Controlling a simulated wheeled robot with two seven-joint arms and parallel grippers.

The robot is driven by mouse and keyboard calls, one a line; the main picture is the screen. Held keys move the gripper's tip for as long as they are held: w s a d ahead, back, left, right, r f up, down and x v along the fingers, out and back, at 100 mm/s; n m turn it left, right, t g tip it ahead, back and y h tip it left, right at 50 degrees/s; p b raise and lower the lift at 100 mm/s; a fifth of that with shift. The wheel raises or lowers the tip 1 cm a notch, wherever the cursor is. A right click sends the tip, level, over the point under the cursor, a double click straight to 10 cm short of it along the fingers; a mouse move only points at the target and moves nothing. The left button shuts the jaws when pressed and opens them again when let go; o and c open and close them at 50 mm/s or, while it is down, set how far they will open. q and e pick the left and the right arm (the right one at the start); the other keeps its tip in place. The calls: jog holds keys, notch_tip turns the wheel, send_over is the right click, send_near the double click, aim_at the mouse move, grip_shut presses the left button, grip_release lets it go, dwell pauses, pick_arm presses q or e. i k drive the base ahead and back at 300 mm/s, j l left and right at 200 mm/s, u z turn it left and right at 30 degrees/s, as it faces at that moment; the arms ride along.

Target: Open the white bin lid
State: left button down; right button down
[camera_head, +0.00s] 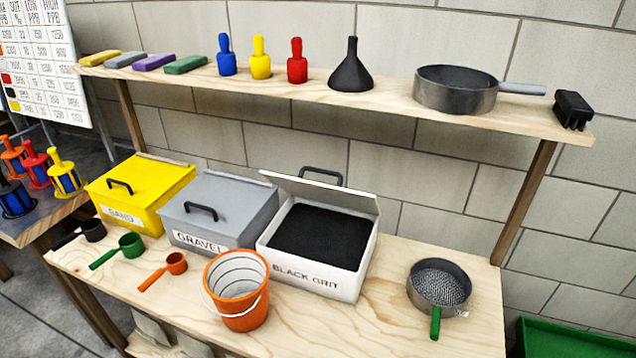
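The white bin (343,285), labelled BLACK GRIT, stands on the wooden workbench right of the grey bin. Its lid (322,191) is raised and leans back at the rear of the bin, with its dark handle (320,175) showing behind the top edge. The black grit (320,236) inside is in plain view. Neither of my grippers shows in the head view.
A closed yellow SAND bin (122,219) and a closed grey GRAVEL bin (205,244) stand to the left. An orange bucket (239,314) stands in front of the white bin. A sieve (438,286) lies right. A shelf (400,98) runs above.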

aim_at(363, 201)
jog(key=k+l, duration=0.1)
jog(key=l, duration=0.2)
jog(key=k+l, duration=0.15)
jog(key=l, duration=0.2)
jog(key=k+l, duration=0.1)
jog(key=l, duration=0.2)
jog(key=k+l, duration=0.1)
jog(key=l, duration=0.2)
jog(key=u, duration=0.05)
